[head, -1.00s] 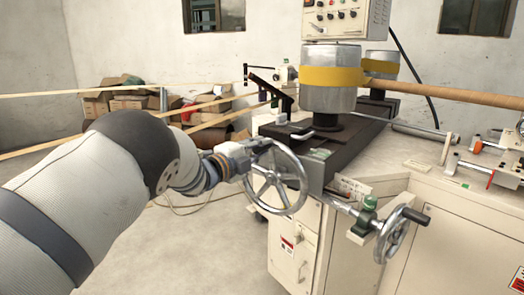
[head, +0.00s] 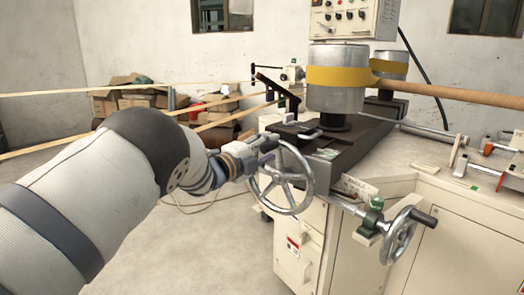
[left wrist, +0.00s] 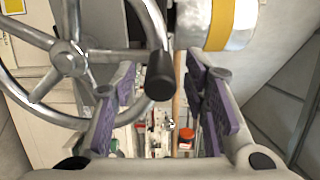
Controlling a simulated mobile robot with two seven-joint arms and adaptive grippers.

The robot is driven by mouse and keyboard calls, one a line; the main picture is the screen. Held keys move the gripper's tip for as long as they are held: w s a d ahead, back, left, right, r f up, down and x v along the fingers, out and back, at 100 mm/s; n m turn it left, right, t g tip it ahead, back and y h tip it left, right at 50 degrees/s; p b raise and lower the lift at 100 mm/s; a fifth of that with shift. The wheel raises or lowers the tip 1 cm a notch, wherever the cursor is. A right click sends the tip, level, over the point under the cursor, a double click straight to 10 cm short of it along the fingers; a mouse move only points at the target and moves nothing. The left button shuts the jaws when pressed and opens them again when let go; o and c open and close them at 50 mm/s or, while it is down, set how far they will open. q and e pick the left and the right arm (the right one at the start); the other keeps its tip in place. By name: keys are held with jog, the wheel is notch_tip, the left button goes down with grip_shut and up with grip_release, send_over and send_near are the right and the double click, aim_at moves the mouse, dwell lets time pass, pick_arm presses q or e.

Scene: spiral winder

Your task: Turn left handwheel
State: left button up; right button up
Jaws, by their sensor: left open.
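The left handwheel (head: 281,179) is a grey metal wheel with spokes on the near left side of the machine. In the left wrist view its hub and spokes (left wrist: 68,58) fill the upper left, and its black handle knob (left wrist: 160,75) stands in line with the gap between my fingers. My left gripper (head: 265,148) is at the upper left of the wheel's rim. Its purple-padded fingers (left wrist: 163,88) are spread apart, with nothing clamped. I cannot tell how deep the knob is between them. My right gripper is not in view.
A second, smaller handwheel (head: 402,236) with a black handle stands to the right on the machine front. A metal drum with a yellow band (head: 337,77) stands above. Cardboard boxes (head: 135,97) lie by the back wall. The floor at lower left is clear.

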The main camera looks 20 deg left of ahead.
pick_arm(q)
jog(key=v, duration=1.1)
jog(key=shift+s+a, duration=0.15)
jog(key=shift+s, duration=0.25)
jog(key=s+a+f+n+g+y+p, duration=0.1)
jog(key=s+f+n+g+y, duration=0.15)
jog(key=s+f+n, duration=0.55)
jog(key=s+a+f+n+g+y, duration=0.1)
jog(key=s+f+g+y, duration=0.15)
jog(key=s+f, duration=0.6)
jog(key=s+a+f+n+g+y+p, duration=0.1)
jog(key=s+a+f+n+g+y, duration=0.25)
jog(key=f, duration=0.85)
jog(key=s+d+f+n+g, duration=0.2)
jog(key=s+n+g, duration=0.1)
jog(key=s, duration=0.9)
jog(key=s+d+f+n+g+h, duration=0.1)
jog(key=s+n+g, duration=0.3)
jog(key=s, duration=0.8)
jog(key=s+d+f+n+g+p, duration=0.1)
jog(key=s+d+f+n+g, duration=0.1)
jog(key=s, duration=1)
jog(key=shift+d+f+n+g, duration=0.3)
jog(key=shift+d+n+g, duration=0.3)
jog(key=shift+n+g, duration=0.25)
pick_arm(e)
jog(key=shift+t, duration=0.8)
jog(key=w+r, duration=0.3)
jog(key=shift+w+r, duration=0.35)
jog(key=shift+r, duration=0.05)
